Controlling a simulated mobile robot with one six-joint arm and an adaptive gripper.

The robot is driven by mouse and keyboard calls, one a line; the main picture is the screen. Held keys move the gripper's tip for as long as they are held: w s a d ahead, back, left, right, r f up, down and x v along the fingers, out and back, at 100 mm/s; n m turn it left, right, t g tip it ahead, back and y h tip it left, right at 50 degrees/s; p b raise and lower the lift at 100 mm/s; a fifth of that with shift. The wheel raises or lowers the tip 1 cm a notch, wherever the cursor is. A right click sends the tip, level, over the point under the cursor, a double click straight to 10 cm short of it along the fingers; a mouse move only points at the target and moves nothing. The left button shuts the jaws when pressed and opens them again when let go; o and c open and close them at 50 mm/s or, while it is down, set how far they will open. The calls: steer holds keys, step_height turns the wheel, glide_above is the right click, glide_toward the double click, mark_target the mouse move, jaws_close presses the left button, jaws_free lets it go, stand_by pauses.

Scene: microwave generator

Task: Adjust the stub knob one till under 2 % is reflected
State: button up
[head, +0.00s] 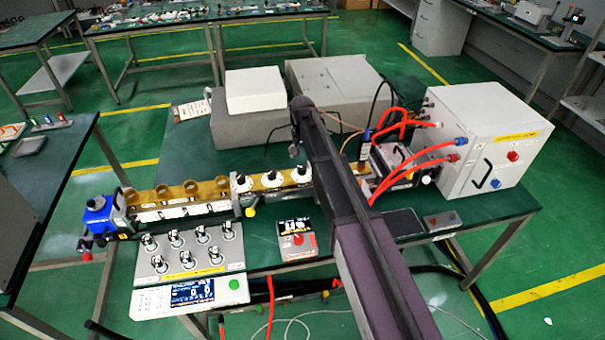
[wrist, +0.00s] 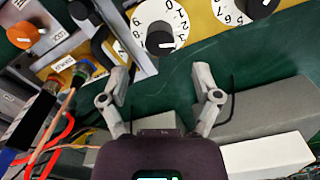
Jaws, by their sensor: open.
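Three white dials with black knobs stand in a row on the brass waveguide (head: 255,181) in the head view: a left dial (head: 241,183), a middle dial (head: 271,179) and a right dial (head: 302,173). I cannot tell which one is stub one. In the wrist view, one numbered dial (wrist: 142,14) with its black knob (wrist: 160,40) lies just beyond my gripper (wrist: 158,76). A second numbered dial (wrist: 222,8) is cut off at the top right. My gripper is open and empty, its fingers apart from the knobs. The head view mostly hides it behind my arm.
A panel with a lit display (head: 192,292) sits at the front left; its figures are unreadable. Grey boxes (head: 255,92) lie behind the waveguide. A white cabinet (head: 495,140) with red cables stands at right.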

mark_target(302, 167)
steer(key=shift+f+b, duration=3)
steer(key=shift+f, duration=0.3)
jaws_close()
